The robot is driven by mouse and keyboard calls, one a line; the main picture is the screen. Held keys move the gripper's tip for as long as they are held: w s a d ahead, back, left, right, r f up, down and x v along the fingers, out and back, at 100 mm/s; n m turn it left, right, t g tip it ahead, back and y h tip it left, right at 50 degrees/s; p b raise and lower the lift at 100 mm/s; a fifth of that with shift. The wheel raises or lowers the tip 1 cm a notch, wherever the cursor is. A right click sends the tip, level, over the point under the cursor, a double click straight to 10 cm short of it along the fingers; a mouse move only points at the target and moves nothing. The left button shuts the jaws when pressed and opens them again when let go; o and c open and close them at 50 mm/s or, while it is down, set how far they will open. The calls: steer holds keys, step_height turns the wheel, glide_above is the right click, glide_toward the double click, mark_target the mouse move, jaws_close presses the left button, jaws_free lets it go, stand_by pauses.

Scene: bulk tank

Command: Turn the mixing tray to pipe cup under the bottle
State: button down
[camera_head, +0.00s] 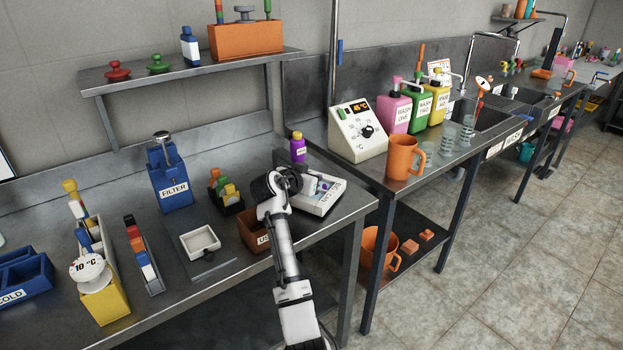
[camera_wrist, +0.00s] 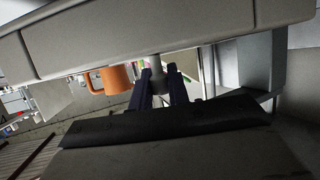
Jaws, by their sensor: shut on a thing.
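A light grey device (camera_head: 318,205), apparently the mixing tray, sits at the right end of the left bench; its front lettering is hard to read. A purple bottle with a yellow cap (camera_head: 298,150) stands behind it. My gripper (camera_wrist: 159,78) is over the device's left side in the head view, where my wrist hides the fingers. In the wrist view its two dark fingers are closed around a short grey post (camera_wrist: 157,68) under a broad grey slab (camera_wrist: 130,35). I cannot make out the pipe cup or which part the post belongs to.
A brown bin (camera_head: 254,232) is just left of my arm, with a white dish (camera_head: 200,241) and a blue filter box (camera_head: 170,180) farther left. An orange mug (camera_head: 402,158) and a temperature box (camera_head: 358,132) stand on the right bench. It lies across a narrow gap.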

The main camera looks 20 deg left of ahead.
steer(key=c, duration=1.3)
jaws_free()
steer(key=shift+c, duration=0.2)
steer(key=shift+y, duration=0.3)
